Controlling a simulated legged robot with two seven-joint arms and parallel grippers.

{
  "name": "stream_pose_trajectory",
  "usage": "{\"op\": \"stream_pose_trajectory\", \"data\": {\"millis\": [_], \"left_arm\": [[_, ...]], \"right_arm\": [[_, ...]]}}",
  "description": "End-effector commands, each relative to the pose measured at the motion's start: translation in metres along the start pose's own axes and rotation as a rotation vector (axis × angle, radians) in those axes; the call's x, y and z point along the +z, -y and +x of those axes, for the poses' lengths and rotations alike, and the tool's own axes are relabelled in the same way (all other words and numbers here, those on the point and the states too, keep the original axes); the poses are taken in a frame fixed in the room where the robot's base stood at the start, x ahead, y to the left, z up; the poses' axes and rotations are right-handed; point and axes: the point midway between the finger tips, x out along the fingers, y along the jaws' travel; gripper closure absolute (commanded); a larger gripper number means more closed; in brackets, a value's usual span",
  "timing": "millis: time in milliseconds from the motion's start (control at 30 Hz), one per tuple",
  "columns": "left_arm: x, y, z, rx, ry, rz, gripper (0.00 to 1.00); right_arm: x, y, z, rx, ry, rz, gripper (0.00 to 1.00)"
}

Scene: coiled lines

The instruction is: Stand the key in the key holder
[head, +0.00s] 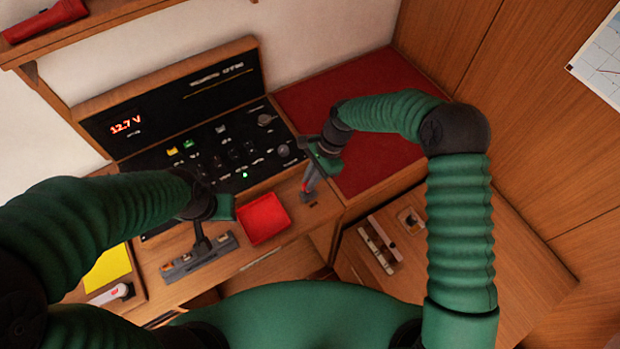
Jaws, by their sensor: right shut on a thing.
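My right gripper (308,184) points down over the wooden desk, just right of the red tray. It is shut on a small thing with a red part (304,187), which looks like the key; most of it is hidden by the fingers. A small dark piece (309,198) lies on the desk right below the fingertips. It may be the key holder, but it is too small to tell, and I cannot tell whether the key touches it. My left gripper (203,246) hangs down at a grey rack (180,269); its fingers are too dark to read.
A black switch panel (222,158) with a 12.7 V display stands behind. A red tray (264,219) lies between my grippers. A yellow pad (106,268) and a white cylinder (108,295) are at left. A red mat (375,150) covers the right bench.

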Motion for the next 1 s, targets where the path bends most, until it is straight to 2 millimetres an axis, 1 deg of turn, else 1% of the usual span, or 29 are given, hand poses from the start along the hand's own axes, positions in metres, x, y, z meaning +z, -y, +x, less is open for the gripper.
{"op": "stream_pose_trajectory", "data": {"millis": [133,600,1000], "left_arm": [[-0.0007,0.0,-0.0029,0.0,0.0,0.0,0.64],[0.0002,0.0,0.0009,0.0,0.0,0.0,0.64],[0.0002,0.0,0.0007,0.0,0.0,0.0,0.64]], "right_arm": [[0.0004,0.0002,-0.0006,0.0,0.0,0.0,1.0],[-0.0029,0.0005,0.0082,-0.001,0.0,-0.001,1.0],[-0.0031,0.0003,0.0081,0.0,0.0,0.0,1.0]]}}
